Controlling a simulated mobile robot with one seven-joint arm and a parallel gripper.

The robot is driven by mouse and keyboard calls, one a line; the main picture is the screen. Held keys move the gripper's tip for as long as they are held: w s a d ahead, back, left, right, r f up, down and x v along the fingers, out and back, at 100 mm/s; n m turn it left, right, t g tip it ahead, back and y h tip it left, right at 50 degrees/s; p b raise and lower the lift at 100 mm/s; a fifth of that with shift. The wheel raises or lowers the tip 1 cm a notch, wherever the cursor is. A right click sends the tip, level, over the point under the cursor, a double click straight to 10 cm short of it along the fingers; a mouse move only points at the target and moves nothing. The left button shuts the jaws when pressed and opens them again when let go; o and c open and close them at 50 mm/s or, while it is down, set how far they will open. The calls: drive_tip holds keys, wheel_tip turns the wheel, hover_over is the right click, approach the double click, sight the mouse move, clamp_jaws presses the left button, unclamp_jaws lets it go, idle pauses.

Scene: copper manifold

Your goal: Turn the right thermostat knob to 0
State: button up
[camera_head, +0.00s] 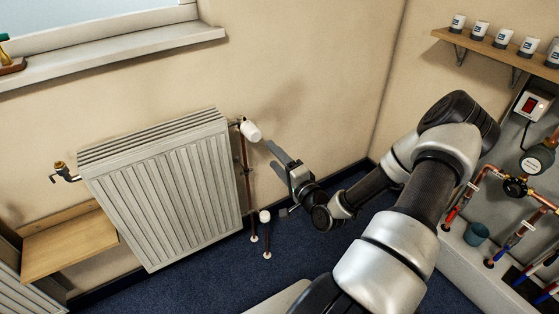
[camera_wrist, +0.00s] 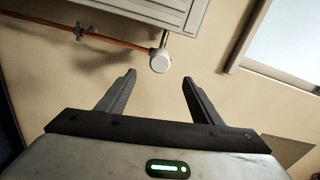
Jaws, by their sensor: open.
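The white thermostat knob (camera_head: 251,131) sits at the upper right corner of the white radiator (camera_head: 165,190), on a valve joined to a copper pipe. In the wrist view the knob (camera_wrist: 160,62) shows end-on, round and white, just beyond the fingertips and roughly between them. Its scale marks cannot be read. My gripper (camera_head: 271,156) is to the right of and below the knob, with its fingers pointing toward it. In the wrist view my gripper (camera_wrist: 158,78) has its fingers spread wide with nothing between them. The fingers look apart from the knob.
A second white cap (camera_head: 265,216) tops a short pipe near the floor, below my gripper. A wooden shelf with cups (camera_head: 500,38) and a manifold with copper pipes (camera_head: 515,187) are on the right. A wooden ledge (camera_head: 68,245) is at the lower left.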

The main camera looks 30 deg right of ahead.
drive_tip(key=shift+s, duration=1.15)
